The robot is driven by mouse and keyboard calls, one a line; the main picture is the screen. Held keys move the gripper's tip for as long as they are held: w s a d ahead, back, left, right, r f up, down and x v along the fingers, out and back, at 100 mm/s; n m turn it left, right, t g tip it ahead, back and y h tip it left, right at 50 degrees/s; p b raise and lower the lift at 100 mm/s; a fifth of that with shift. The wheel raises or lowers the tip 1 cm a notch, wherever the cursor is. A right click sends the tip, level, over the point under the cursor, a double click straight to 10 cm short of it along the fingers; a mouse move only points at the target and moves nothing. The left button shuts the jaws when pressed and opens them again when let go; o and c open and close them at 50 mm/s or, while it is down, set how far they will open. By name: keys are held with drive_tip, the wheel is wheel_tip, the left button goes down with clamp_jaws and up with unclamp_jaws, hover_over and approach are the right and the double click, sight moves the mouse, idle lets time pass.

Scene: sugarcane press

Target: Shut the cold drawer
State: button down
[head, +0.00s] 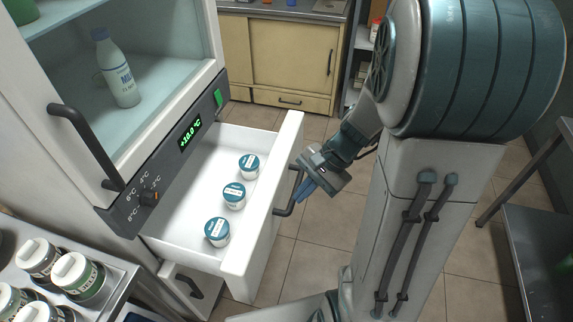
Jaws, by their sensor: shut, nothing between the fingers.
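The cold drawer (203,257) is a white drawer pulled out of the refrigerated cabinet, below the display panel. Three small white tubs with blue lids stand in it, the middle one (234,196) between the other two. The drawer front (262,228) carries a dark bar handle (286,208) on its outer face. My gripper (303,197) is shut, with its blue fingers at the handle on the outer side of the drawer front. I cannot tell whether the fingers touch the handle. Nothing shows between them.
A milk bottle (116,70) stands in the cabinet above, behind glass with a dark handle (86,146). The panel (190,134) reads +10.0 °C. Jars (78,278) stand at lower left. A metal table (540,235) is at right. Tiled floor lies clear beyond the drawer.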

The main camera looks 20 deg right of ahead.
drive_tip(key=w+d+f+m+t+y+p, duration=0.1)
drive_tip(key=w+d+f+m+t+p, duration=0.4)
drive_tip(key=d+f+m, duration=0.55)
drive_tip(key=m, duration=0.3)
approach(285, 195)
drive_tip(key=x, duration=0.5)
drive_tip(key=shift+a+f+n+p, duration=0.25)
drive_tip(key=shift+a+p, duration=0.05)
drive_tip(key=shift+p, duration=0.2)
drive_tip(key=shift+w, duration=0.15)
